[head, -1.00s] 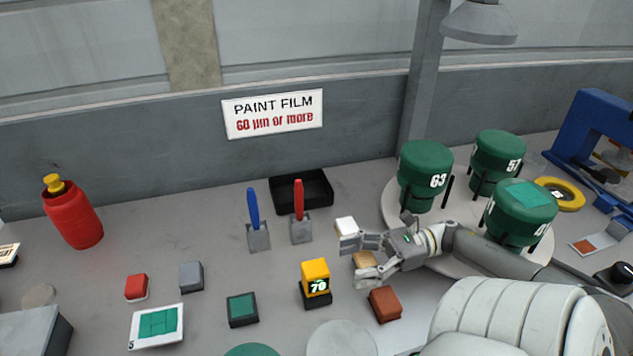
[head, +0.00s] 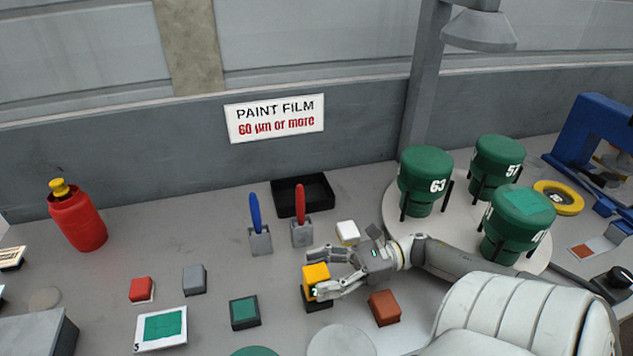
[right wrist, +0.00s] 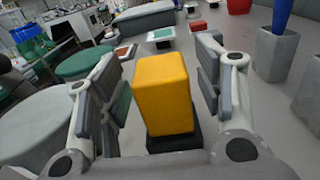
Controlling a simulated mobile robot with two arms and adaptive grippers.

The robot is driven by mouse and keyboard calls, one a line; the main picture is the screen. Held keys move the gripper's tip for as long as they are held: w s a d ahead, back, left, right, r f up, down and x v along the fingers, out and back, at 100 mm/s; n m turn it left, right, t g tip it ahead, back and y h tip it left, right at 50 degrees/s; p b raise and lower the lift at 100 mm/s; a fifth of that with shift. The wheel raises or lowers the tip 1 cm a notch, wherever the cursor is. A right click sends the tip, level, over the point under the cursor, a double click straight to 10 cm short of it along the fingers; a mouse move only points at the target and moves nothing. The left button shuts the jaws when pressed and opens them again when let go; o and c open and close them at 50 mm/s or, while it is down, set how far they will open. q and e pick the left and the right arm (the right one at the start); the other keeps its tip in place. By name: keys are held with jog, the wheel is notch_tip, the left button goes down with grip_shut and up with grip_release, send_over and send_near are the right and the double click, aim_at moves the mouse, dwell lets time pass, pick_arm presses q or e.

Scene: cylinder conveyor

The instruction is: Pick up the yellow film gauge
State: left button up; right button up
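The yellow film gauge (head: 315,277) stands upright on a small dark base in the middle of the table. My right gripper (head: 318,271) reaches it from the right, with its fingers spread on either side. In the right wrist view the gauge (right wrist: 163,93) stands between the two open finger pads, with a gap on each side. One finger hides part of the gauge's display in the head view. My left gripper is not in view.
A green-topped block (head: 244,312) is left of the gauge. Blue (head: 256,212) and red (head: 300,203) handled tools stand in holders behind. Green numbered cylinders (head: 425,178) stand at right.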

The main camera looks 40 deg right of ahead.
jog(key=c, duration=0.9)
jog(key=shift+r, duration=0.15)
